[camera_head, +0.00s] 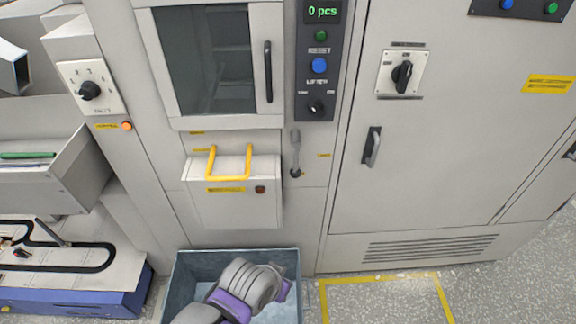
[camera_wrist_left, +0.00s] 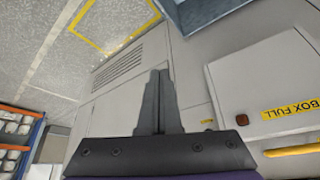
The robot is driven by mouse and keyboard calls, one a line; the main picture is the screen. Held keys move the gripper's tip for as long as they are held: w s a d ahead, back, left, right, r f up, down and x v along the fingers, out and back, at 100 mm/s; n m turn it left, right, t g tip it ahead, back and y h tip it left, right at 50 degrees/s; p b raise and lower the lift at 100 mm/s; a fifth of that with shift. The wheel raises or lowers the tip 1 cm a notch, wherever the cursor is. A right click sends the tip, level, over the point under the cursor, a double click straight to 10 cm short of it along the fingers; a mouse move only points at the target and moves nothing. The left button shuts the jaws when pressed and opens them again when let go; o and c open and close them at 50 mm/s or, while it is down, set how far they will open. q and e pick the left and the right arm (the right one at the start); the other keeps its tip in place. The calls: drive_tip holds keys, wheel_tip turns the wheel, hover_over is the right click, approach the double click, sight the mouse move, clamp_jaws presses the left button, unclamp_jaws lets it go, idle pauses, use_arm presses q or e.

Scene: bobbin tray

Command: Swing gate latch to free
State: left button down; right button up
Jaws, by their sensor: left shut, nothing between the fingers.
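The gate latch appears to be the small grey lever (camera_head: 295,153) on the machine front. It stands upright above its dark pivot, right of the box with the yellow handle, beside small yellow labels. My left arm comes in from the bottom in the head view, over the blue-grey bin, well below the lever; its fingers cannot be made out there. In the left wrist view my left gripper (camera_wrist_left: 160,73) is shut and empty, in front of the pale machine panels. I cannot make out the lever in that view. My right gripper is not in view.
The box (camera_head: 235,205) with the yellow handle (camera_head: 230,178) projects from the machine left of the lever. The bin (camera_head: 185,276) stands on the floor below it. A cabinet door handle (camera_head: 372,147) is to the right. Floor inside the yellow marking (camera_head: 380,281) is clear.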

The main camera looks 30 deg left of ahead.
use_arm(q)
drive_tip(key=w+a+r+n+b, duration=0.1)
drive_tip(key=w+a+r+n, duration=0.1)
drive_tip(key=w+a+r, duration=0.3)
drive_tip(key=w+a+r+n+b, duration=0.1)
drive_tip(key=w+r+n, duration=0.1)
drive_tip(key=w, duration=0.6)
drive_tip(key=n+t+h+b, duration=0.1)
drive_tip(key=n+t+b, duration=0.1)
drive_tip(key=n, duration=0.1)
approach(296, 155)
wheel_tip(296, 155, down, 4)
drive_tip(key=s+a, duration=0.2)
drive_tip(key=shift+s+a+f, duration=0.1)
drive_tip(key=shift+a, duration=0.1)
drive_tip(key=x, duration=1)
drive_tip(key=shift+d+f+b, duration=0.1)
drive_tip(key=shift+d+b, duration=0.05)
drive_tip(key=shift+b, duration=0.15)
